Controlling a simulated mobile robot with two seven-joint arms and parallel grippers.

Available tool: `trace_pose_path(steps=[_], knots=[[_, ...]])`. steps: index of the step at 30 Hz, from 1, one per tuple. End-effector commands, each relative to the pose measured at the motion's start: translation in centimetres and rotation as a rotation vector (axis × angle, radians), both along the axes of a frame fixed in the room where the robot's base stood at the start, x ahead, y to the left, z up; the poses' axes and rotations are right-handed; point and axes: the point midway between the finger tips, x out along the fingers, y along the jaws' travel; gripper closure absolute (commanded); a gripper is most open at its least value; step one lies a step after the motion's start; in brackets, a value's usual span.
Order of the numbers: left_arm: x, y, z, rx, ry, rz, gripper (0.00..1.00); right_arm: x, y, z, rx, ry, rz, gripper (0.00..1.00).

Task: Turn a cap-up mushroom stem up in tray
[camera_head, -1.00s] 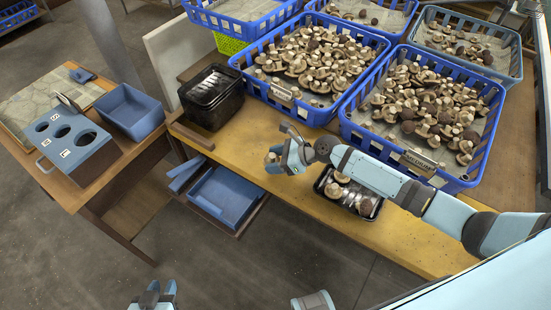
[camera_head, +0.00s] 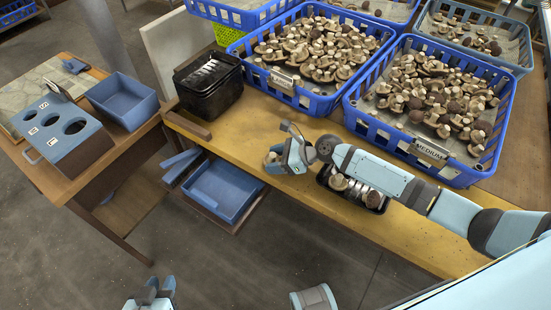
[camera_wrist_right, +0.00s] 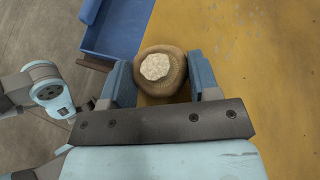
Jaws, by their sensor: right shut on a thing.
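My right gripper (camera_head: 274,160) is shut on a mushroom (camera_wrist_right: 160,70) above the yellow bench top, left of the black tray. In the right wrist view the mushroom sits between the two fingers with its pale round stem end facing the camera. The small black tray (camera_head: 381,209) holds several mushrooms (camera_head: 338,182) and is partly hidden under my right arm. My left gripper (camera_head: 152,291) is low at the bottom of the head view, away from the bench; its fingers are too small to judge.
Blue crates of mushrooms (camera_head: 352,118) stand at the back of the bench. A stack of black trays (camera_head: 212,100) stands at the left end. A blue bin (camera_head: 224,190) sits below the bench edge. A side table holds a sizing box (camera_head: 62,165) and another blue bin (camera_head: 122,118).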

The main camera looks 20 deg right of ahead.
Motion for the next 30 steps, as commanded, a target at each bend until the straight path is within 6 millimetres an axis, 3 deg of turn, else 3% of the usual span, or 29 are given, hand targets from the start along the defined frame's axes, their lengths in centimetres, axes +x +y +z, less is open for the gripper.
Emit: trace_pose_path(steps=[30], knots=[[-0.1,-0.1,-0.6,-0.004,0.004,0.005,0.69,-0.4,0.0,-2.6,-0.009,0.011,0.004,0.54]])
